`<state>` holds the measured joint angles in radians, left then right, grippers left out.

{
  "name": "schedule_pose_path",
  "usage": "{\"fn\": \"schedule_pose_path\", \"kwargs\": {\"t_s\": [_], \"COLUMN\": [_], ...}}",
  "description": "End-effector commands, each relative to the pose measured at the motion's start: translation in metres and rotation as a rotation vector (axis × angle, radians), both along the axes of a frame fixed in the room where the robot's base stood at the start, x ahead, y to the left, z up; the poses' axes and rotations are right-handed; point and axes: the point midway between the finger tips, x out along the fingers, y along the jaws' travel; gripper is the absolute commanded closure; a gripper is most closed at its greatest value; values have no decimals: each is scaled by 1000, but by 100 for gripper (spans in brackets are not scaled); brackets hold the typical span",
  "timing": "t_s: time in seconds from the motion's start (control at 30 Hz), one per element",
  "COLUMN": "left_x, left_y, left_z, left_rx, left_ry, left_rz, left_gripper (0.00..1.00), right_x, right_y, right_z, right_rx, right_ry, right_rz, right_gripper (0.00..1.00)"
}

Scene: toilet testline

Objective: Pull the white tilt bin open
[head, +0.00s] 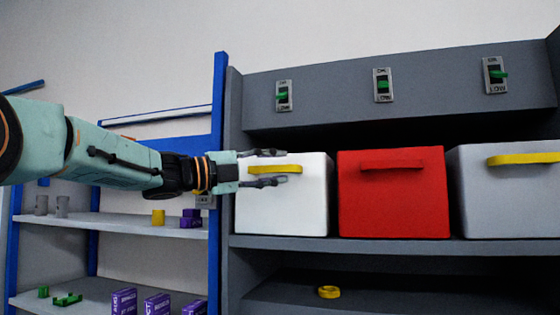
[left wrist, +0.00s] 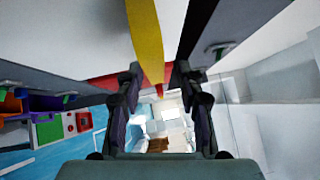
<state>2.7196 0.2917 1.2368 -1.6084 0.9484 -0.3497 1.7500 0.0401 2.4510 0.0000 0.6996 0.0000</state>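The white tilt bin (head: 285,211) sits on the grey rack's upper shelf, leftmost of three bins. It looks closed, its front upright like the others. Its yellow handle (head: 275,170) runs across the upper front. My left gripper (head: 268,168) is at the handle, with one finger above it and one below. In the left wrist view the yellow handle (left wrist: 147,40) reaches down between the fingers of my left gripper (left wrist: 158,88), with gaps beside it. The gripper is open; I see no clear contact. My right gripper is not in view.
A red bin (head: 393,205) and a grey bin (head: 508,205) with a yellow handle stand to the right. Green switches (head: 383,85) line the panel above. A yellow ring (head: 329,292) lies on the shelf below. A blue-framed shelf (head: 120,224) with small items stands left.

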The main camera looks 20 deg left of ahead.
Motion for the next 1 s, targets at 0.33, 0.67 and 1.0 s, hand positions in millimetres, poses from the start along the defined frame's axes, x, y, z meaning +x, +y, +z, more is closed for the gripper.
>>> {"fn": "schedule_pose_path", "kwargs": {"t_s": [0.33,0.67,1.0], "left_x": [10,10,10], "left_y": [-11,-12,-11], "left_z": [2,1,2], "left_rx": [-3,-2,-3], "left_ry": [-1,1,-1], "left_rz": [4,1,2], "left_gripper": [63,82,100], "right_x": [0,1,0], "right_y": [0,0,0], "right_z": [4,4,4], "right_rx": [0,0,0], "right_ry": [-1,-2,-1], "right_rz": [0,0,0], "right_gripper": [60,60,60]}}
